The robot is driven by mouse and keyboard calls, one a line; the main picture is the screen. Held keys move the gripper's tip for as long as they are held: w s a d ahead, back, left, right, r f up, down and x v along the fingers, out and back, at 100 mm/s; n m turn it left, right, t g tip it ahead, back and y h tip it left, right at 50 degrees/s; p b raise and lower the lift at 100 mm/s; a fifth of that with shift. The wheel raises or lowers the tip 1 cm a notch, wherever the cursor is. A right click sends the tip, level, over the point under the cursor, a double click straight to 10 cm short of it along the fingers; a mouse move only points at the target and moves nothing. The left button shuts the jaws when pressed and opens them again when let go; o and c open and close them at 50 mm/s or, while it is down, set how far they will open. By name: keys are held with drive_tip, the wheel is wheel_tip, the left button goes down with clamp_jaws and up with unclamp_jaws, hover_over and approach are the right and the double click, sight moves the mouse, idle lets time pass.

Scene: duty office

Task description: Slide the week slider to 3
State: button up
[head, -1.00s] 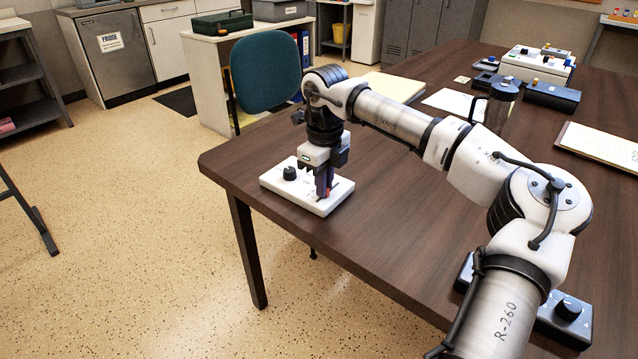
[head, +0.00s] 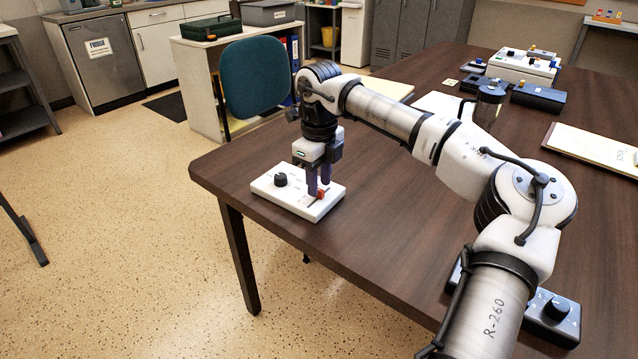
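A white control box (head: 272,196) lies near the table's left corner. It has a black round knob (head: 281,180) on its left part and a small red slider handle (head: 320,195) on its right part. My gripper (head: 318,188) points down over the right part of the box. Its two dark fingers show a gap between them, and the tips are right beside the red handle. I cannot tell whether they touch it. The slider's scale and numbers are too small to read and partly hidden by the fingers.
The dark wooden table (head: 400,240) is clear around the box. A dark box with a knob (head: 553,312) lies near the front edge, partly behind my arm. A teal chair (head: 255,78) stands beyond the left edge.

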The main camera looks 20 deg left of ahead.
wheel_tip(320, 180, up, 12)
drive_tip(key=shift+r+p, duration=0.15)
drive_tip(key=shift+p, duration=0.3)
drive_tip(key=shift+a, duration=0.1)
